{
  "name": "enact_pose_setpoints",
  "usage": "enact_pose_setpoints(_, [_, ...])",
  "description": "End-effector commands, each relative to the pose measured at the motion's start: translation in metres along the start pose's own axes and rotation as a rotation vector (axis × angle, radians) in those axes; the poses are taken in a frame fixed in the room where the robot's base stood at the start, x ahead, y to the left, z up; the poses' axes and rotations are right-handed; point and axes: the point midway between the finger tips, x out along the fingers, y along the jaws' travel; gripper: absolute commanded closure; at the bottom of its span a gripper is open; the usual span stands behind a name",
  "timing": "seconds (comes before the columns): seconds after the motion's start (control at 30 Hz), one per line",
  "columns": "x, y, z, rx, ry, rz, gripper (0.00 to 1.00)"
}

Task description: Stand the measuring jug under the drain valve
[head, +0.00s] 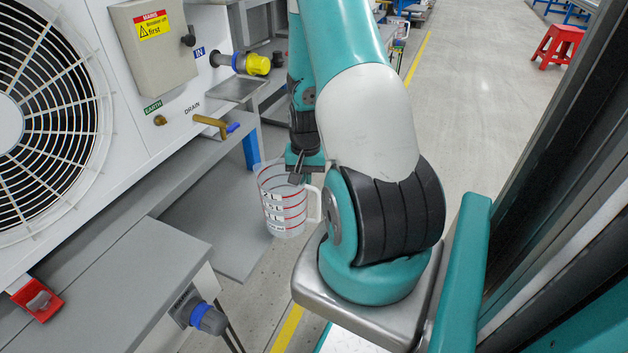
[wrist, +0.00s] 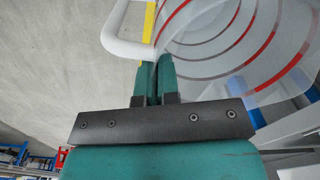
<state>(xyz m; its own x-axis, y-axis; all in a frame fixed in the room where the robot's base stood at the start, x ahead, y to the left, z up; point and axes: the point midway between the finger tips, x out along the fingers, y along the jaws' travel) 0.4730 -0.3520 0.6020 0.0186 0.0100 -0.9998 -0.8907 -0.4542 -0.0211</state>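The measuring jug (head: 284,213) is clear with red graduation lines and a pale handle on its right. It appears upright and clear of any surface, beside the bench edge. My gripper (head: 297,177) is at the jug's upper handle side. In the wrist view my gripper (wrist: 156,72) has its two fingers close together, shut where the white handle (wrist: 125,48) meets the jug wall (wrist: 235,50). The grip itself is partly hidden by the fingers. The drain valve (head: 211,123), brass with a blue tip, sticks out below the DRAIN label, left of and above the jug.
A grey bench (head: 185,165) runs below the valve, with a lower shelf (head: 225,230) beneath. A yellow and blue IN fitting (head: 250,64) and small metal tray (head: 235,89) are behind the valve. A grey table (head: 125,275) stands at the front left. Floor is open at right.

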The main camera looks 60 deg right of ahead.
Motion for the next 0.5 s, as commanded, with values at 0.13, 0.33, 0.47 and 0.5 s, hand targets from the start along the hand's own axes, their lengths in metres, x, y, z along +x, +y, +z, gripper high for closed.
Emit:
enact_pose_setpoints(0.13, [0.004, -0.015, -0.006, -0.001, 0.001, -0.001, 1.00])
enact_pose_setpoints(0.33, [0.008, -0.034, -0.014, -0.002, 0.001, -0.001, 1.00])
enact_pose_setpoints(0.47, [0.010, -0.046, -0.019, -0.001, 0.001, -0.001, 1.00])
enact_pose_setpoints(0.5, [0.011, -0.050, -0.021, -0.002, 0.001, -0.001, 1.00])
